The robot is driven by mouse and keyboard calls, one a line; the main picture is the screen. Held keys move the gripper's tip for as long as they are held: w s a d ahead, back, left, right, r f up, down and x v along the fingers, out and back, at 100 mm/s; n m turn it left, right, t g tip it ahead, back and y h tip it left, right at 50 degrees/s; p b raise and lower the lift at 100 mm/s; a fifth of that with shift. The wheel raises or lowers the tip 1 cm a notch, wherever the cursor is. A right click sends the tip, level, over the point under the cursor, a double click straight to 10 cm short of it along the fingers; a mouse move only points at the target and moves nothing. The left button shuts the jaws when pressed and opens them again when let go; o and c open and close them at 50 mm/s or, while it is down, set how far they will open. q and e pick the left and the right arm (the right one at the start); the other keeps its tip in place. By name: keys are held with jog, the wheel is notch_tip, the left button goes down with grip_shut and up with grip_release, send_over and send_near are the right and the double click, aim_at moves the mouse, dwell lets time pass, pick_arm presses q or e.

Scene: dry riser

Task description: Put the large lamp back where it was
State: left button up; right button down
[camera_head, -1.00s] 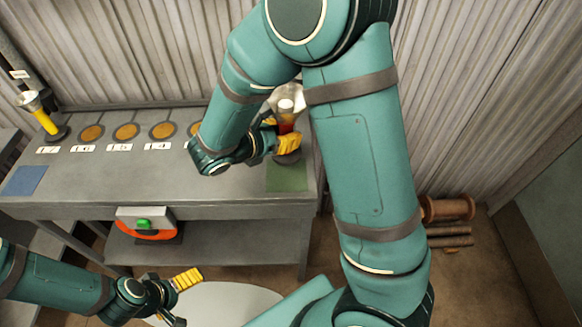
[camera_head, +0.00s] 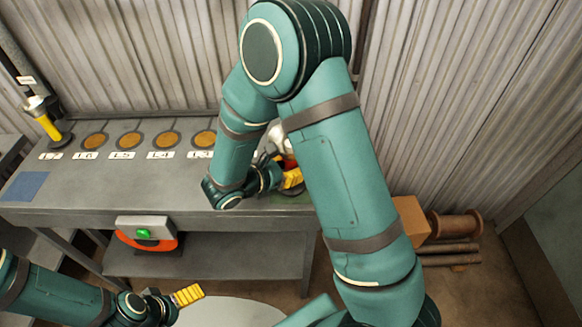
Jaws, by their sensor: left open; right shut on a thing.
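The lamp (camera_head: 279,136), silver on top with a red part below, is at the right end of the grey bench, mostly hidden behind my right arm. My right gripper (camera_head: 291,178), with yellow fingers, is shut on it. I cannot tell whether the lamp's base touches the bench. Several round orange-brown pads (camera_head: 167,139) with white number labels (camera_head: 160,155) lie in a row along the bench. My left gripper (camera_head: 180,298) is open and empty at the lower left, in front of the bench and apart from the lamp.
A yellow and silver tool-like object (camera_head: 47,124) stands at the bench's far left. A blue mat (camera_head: 25,186) lies at the bench's left front. A box (camera_head: 411,219) and spool (camera_head: 457,225) stand on the floor right.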

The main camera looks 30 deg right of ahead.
jog(key=shift+f, duration=0.1)
jog(key=c, duration=0.8)
grip_release()
